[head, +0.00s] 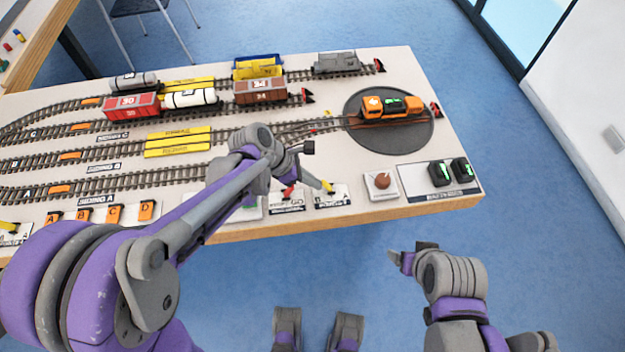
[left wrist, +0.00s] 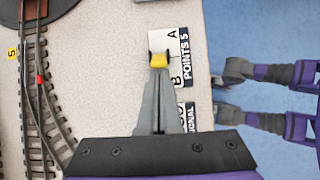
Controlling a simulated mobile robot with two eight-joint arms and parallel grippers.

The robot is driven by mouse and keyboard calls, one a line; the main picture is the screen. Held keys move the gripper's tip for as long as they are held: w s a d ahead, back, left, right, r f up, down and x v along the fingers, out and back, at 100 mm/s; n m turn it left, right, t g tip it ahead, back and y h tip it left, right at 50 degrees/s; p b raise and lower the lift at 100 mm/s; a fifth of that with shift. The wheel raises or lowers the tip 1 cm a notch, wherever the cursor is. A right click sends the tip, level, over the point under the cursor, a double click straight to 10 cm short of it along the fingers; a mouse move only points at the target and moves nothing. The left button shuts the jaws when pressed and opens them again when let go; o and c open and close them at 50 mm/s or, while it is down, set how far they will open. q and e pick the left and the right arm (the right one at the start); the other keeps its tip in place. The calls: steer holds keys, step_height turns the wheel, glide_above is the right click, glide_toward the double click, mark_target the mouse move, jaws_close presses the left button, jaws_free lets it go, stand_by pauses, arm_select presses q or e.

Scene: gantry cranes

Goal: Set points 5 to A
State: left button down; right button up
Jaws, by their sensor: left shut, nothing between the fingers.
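The yellow points 5 lever (head: 328,186) stands on a white plate (head: 336,198) at the table's front edge. In the left wrist view the plate (left wrist: 184,58) reads POINTS 5, with A at the top and B below. The yellow lever handle (left wrist: 158,61) there lies between the two letters beside the plate's left edge. My left gripper (head: 318,183) is shut and empty, with its tips (left wrist: 158,72) right at the handle on the B side; I cannot tell whether they touch. My right gripper (head: 395,257) is off the table's front; its jaws are unclear.
A red lever (head: 289,191) stands left of points 5, and a box with a brown knob (head: 382,181) stands to the right. Behind are tracks with wagons and a dark turntable (head: 400,138) bearing an orange locomotive (head: 373,105). A yellow 5 marker (left wrist: 12,53) lies beside the track.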

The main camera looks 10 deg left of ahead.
mark_target(326, 182)
arm_select(q)
steer(key=shift+d+r+y, duration=0.25)
steer(key=shift+y, duration=0.15)
steer(key=shift+w+d+r+g+y+p, duration=0.1)
steer(key=shift+d+r+g+y+p, duration=0.1)
steer(key=shift+d+y+p, duration=0.3)
steer(key=shift+w+d+r+g+y+p, duration=0.15)
steer(key=shift+r+g+y+p, duration=0.1)
steer(key=shift+y, duration=0.45)
steer(key=shift+w+d+r+y, duration=0.1)
steer(key=shift+d+y, duration=0.3)
steer(key=shift+y, duration=0.3)
steer(key=y, duration=0.1)
steer(key=d+g+y, duration=0.1)
steer(key=shift+w+d+r+y, duration=0.1)
steer(key=shift+w+y, duration=0.1)
steer(key=shift+y, duration=0.1)
steer(key=shift+r+p, duration=0.65)
steer(key=shift+r, duration=0.2)
